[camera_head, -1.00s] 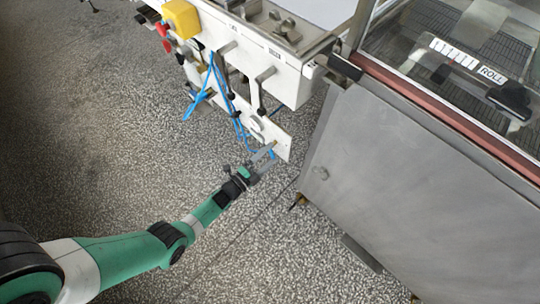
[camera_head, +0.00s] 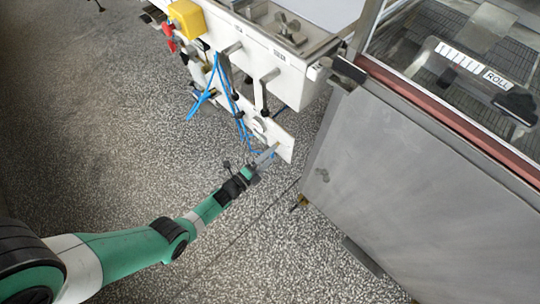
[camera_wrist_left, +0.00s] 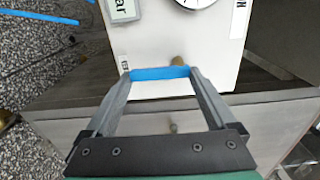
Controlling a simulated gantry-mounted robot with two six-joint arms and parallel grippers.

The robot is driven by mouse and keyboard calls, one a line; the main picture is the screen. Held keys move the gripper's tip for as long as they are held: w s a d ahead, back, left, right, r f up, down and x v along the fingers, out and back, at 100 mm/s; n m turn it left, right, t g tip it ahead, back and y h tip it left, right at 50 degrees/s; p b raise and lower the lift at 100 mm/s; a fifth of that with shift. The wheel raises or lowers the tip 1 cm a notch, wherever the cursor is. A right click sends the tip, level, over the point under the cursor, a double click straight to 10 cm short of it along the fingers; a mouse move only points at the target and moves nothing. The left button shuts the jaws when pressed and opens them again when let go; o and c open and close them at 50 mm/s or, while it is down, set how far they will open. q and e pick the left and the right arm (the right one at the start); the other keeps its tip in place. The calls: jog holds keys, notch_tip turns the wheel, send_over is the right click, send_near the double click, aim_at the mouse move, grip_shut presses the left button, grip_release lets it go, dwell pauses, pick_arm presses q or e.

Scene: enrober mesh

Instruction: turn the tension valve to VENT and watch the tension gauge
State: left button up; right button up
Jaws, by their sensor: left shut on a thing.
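The white valve panel (camera_head: 286,149) hangs at the lower end of the machine's white side. In the left wrist view the panel (camera_wrist_left: 215,72) fills the upper middle. A blue valve lever (camera_wrist_left: 160,73) lies crosswise between my left gripper's fingertips (camera_wrist_left: 159,75), with a brass-coloured stub (camera_wrist_left: 178,61) just behind it. My left gripper (camera_head: 273,152) is shut on the lever at the panel's lower end. Part of a round dial gauge (camera_wrist_left: 196,2) shows at the top edge; its reading is cut off. I cannot read a VENT mark. My right gripper is out of view.
Blue tubes (camera_head: 238,113) hang beside the panel. A yellow box (camera_head: 187,18) and a red knob (camera_head: 168,29) sit higher up. A large grey metal cabinet (camera_head: 400,180) stands close to the right. The speckled floor on the left is open.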

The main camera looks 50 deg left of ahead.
pick_arm(q)
jog(key=o, duration=1.1)
jog(key=shift+c, duration=0.2)
jog(key=s+d+p, duration=0.1)
jog(key=s+p, duration=0.2)
jog(key=s, duration=0.8)
jog(key=shift+s+p, duration=0.25)
jog(key=shift+p, duration=0.05)
